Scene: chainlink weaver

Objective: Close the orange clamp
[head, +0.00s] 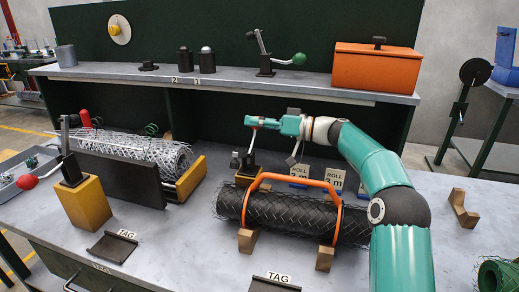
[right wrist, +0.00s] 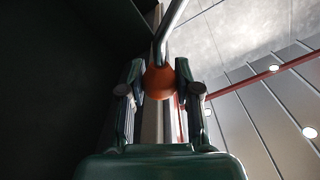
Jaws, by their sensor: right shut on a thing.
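My right gripper (head: 256,122) reaches in from the right in the head view, above the black mesh roll. In the right wrist view it (right wrist: 160,88) is shut on the orange ball knob (right wrist: 160,82), with a finger on each side. A metal lever (right wrist: 172,28) runs from the knob. In the head view the orange clamp's dark body (head: 244,162) sits on a yellow block behind the roll. Its lever stands roughly upright, up to my fingertips. The knob is mostly hidden there by the fingers. My left gripper is not in view.
The black mesh roll (head: 275,211) lies on wooden cradles under an orange hoop (head: 335,235). A red-knob clamp (head: 70,168) stands at left by a silver mesh roll (head: 150,150). A green-knob clamp (head: 266,64) and an orange box (head: 376,70) are on the shelf behind.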

